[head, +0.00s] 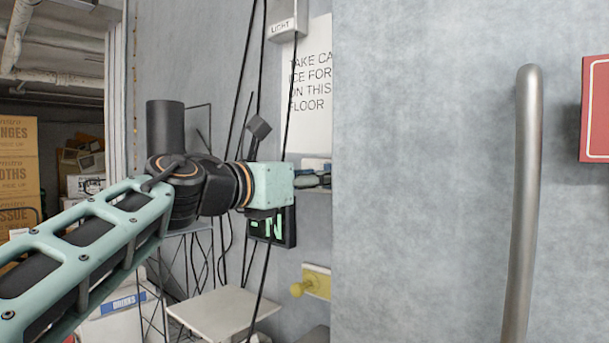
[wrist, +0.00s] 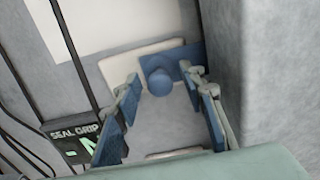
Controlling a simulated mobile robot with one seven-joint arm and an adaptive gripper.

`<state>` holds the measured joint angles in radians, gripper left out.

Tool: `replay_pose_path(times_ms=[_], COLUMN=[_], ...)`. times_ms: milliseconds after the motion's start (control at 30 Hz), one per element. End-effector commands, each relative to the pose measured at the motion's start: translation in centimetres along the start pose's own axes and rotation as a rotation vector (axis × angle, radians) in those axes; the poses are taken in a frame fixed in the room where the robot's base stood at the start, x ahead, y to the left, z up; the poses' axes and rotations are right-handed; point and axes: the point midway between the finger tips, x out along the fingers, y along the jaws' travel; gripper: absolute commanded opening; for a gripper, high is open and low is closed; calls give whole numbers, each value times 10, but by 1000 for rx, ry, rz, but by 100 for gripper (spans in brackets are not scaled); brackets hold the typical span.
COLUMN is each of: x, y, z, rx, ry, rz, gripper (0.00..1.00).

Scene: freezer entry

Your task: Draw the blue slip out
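The blue slip (wrist: 184,54) shows in the wrist view as a blue plate with a round blue knob (wrist: 157,79), set against a pale plate on the grey wall. My gripper (wrist: 160,74) is open and empty. In the wrist view its two blue-padded fingers stand left and right of the knob, with a gap on each side. I cannot tell whether the fingertips reach as far as the knob. In the head view my gripper (head: 313,180) points right, partly hidden by the grey door's edge.
A "SEAL GRIP" display (wrist: 78,141) sits left of the gripper. A yellow knob on a yellow plate (head: 317,283) is below. Black cables (head: 240,90) hang close to the wrist. The grey door (head: 430,180) with its metal handle (head: 524,200) fills the right. A pale tabletop (head: 220,312) lies lower down.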

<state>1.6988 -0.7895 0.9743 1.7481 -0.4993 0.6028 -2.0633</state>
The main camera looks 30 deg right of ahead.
Motion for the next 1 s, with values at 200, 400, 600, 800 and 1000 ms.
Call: replay_pose_path(times_ms=[200,400,600,800,1000], x=[11,11,11,11,11], y=[0,0,0,0,0], z=[0,0,0,0,0], rx=[1,1,1,1,1], ry=[0,0,0,0,0], rz=[0,1,1,1,1], gripper=[37,37,21,0,0])
